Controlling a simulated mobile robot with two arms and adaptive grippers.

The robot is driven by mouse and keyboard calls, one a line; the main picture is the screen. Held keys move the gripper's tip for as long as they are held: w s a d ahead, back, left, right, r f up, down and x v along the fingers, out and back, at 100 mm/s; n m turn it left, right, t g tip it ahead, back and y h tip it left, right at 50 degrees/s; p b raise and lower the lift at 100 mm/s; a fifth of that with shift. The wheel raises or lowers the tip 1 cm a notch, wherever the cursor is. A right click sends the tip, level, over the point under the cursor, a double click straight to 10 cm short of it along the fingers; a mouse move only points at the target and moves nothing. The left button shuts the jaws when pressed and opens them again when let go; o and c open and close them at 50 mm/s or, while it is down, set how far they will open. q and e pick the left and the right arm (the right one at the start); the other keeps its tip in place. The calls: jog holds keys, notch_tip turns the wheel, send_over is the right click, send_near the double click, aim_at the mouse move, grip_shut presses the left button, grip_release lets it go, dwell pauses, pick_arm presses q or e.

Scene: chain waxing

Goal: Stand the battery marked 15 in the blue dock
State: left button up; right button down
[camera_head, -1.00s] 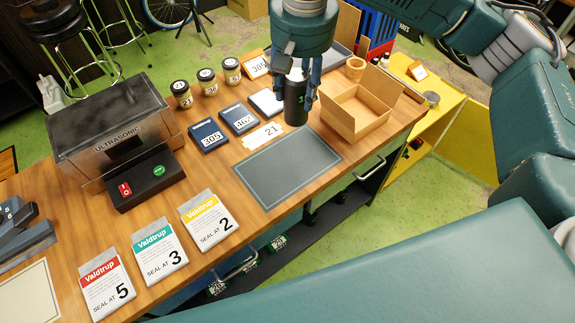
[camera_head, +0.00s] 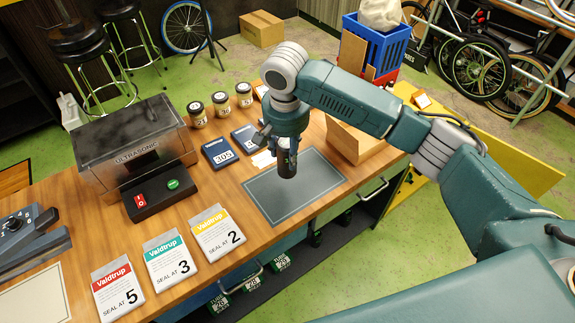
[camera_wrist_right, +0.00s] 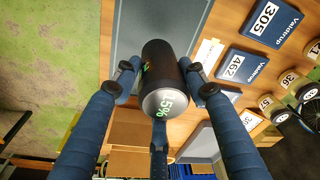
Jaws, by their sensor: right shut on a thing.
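My right gripper (camera_head: 284,141) is shut on a dark cylindrical battery (camera_head: 287,165) and holds it roughly upright over the grey mat (camera_head: 318,174). In the right wrist view the three blue fingers surround the battery (camera_wrist_right: 163,68). I cannot pick out a blue dock in either view. My left gripper is not in view.
The ultrasonic cleaner (camera_head: 130,150) and its switch box (camera_head: 157,200) stand left. Three Valdtrup bags (camera_head: 170,258) lie along the front. Blue boxes (camera_head: 219,151), jars (camera_head: 197,113) and an open carton (camera_head: 352,140) surround the mat. Most of the mat is clear.

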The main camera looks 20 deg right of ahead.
aim_at(287, 168)
jog(key=shift+w+f+p, duration=0.1)
jog(key=shift+f+p, duration=0.25)
jog(key=shift+f, duration=3.05)
jog(key=c, duration=1)
grip_release()
jog(key=shift+f, duration=0.15)
